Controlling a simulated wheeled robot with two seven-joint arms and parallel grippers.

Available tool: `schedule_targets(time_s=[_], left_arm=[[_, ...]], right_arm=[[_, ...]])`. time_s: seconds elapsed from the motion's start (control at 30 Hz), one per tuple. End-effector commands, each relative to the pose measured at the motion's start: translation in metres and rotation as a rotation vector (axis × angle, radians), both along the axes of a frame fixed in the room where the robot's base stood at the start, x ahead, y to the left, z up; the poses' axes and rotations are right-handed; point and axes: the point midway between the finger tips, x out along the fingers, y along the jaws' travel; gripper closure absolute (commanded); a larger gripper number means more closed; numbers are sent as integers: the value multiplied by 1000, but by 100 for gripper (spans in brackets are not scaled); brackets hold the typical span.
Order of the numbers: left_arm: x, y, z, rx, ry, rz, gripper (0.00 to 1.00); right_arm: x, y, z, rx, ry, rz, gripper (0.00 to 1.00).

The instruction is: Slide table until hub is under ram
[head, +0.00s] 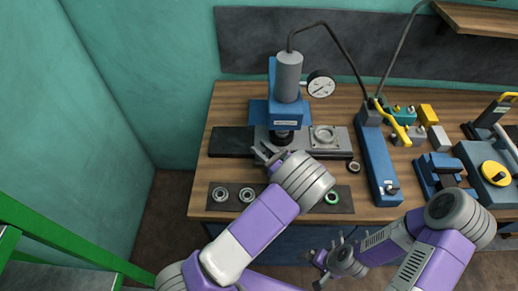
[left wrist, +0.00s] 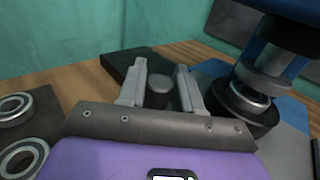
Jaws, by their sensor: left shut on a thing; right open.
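The blue press (head: 258,112) stands at the back of the bench, its grey cylinder (head: 288,75) above the dark ram (left wrist: 285,60). The grey sliding table (head: 343,150) lies below. A dark round cup with a bright ring (left wrist: 247,98), seemingly the hub, sits close under the ram; I cannot tell whether it is centred. A pale block with a round opening (head: 324,134) is right of the ram. My left gripper (head: 268,154) is shut on a dark knob (left wrist: 158,90) at the table's front. My right gripper (head: 338,262) is open and empty before the bench.
A dark strip (head: 290,203) at the bench front carries bearings (head: 221,194) and a green-edged ring (head: 332,198). A blue hand pump with yellow lever (head: 378,160) and other blue tools (head: 438,172) stand right. A green rail (head: 75,245) is at lower left.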

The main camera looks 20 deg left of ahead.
Motion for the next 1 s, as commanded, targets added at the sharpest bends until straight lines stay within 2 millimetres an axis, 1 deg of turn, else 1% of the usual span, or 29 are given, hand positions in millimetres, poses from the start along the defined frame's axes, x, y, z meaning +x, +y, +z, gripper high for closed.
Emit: schedule_targets(time_s=[0.4, 0.43, 0.5, 0.57, 0.87, 1.0], left_arm=[[1, -4, -1, -5, -1, -3, 100], [1, -4, -1, -5, -1, -3, 64], [1, -4, 0, -5, -2, -3, 54], [1, -4, 0, -4, -1, -2, 46], [0, -3, 0, -3, -1, 1, 46], [-6, -18, 0, -3, -1, -2, 46]], right_arm=[[0, 0, 0, 0, 0, 0, 0], [0, 0, 0, 0, 0, 0, 0], [0, 0, 0, 0, 0, 0, 0], [0, 0, 0, 0, 0, 0, 0], [0, 0, 0, 0, 0, 0, 0], [0, 0, 0, 0, 0, 0, 0]])
